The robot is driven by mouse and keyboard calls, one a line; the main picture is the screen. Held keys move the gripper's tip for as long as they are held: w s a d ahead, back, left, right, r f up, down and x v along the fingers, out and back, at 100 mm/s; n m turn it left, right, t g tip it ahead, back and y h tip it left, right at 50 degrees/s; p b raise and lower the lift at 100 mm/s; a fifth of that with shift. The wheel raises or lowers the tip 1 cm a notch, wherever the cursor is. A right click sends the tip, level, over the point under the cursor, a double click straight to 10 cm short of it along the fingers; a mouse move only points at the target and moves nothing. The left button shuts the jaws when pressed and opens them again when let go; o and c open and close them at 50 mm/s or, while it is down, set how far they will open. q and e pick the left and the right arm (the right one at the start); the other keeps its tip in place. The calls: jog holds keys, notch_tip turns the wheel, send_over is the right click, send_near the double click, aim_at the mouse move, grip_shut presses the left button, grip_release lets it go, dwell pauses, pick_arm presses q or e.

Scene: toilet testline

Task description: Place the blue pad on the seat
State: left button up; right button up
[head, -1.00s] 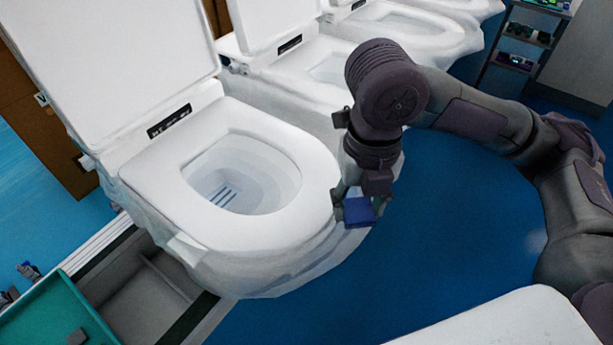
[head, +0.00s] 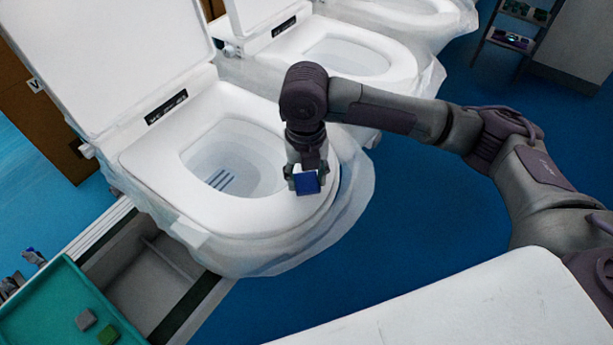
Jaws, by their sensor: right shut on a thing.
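The blue pad (head: 307,183) is a small blue block held between the fingers of my right gripper (head: 305,180). My right gripper points down over the right part of the front toilet's white seat (head: 221,218). The pad is at or just above the seat surface; I cannot tell whether it touches. The seat is down around the open bowl, and the lid (head: 108,50) is raised.
A teal tray (head: 40,312) with a grey block (head: 85,320) and a green block (head: 108,334) is at lower left. More toilets (head: 345,55) stand behind. A white surface (head: 450,310) is at lower right. Clear plastic wraps the front toilet.

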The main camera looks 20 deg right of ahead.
aim_at(306, 181)
jog(key=shift+f, duration=0.75)
jog(key=o, duration=0.7)
jog(key=shift+f, duration=0.1)
jog(key=shift+o, duration=0.2)
notch_tip(306, 181, up, 12)
jog(key=b, duration=0.2)
jog(key=shift+r, duration=0.2)
jog(key=shift+a+f, duration=0.1)
